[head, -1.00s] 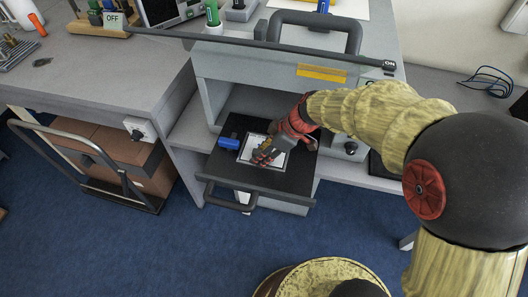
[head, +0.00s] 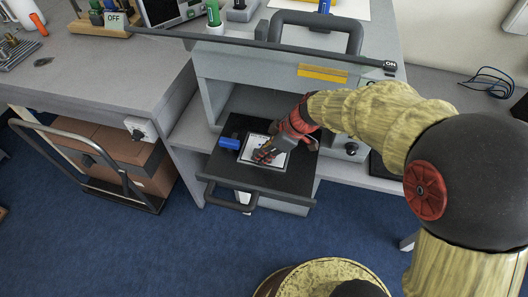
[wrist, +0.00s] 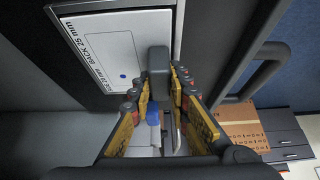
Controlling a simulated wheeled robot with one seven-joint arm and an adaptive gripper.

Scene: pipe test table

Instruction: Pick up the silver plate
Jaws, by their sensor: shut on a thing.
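The silver plate (head: 250,149) lies on the black pulled-out tray (head: 285,180), its right part covered by my gripper in the head view. In the wrist view the plate (wrist: 105,50) is pale, with printed lettering along one side and a blue dot. My gripper (head: 264,158) is low over the plate. In the wrist view its fingers (wrist: 160,90) close around a dark grey block (wrist: 158,70) at the plate's edge. I cannot tell whether this block is part of the plate.
A blue-handled thing (head: 229,143) lies on the tray left of the plate. The grey housing (head: 290,65) stands behind, with a black bar (head: 270,47) across it. The tray's front handle (head: 232,203) sticks out. A cart with boxes (head: 125,160) stands left.

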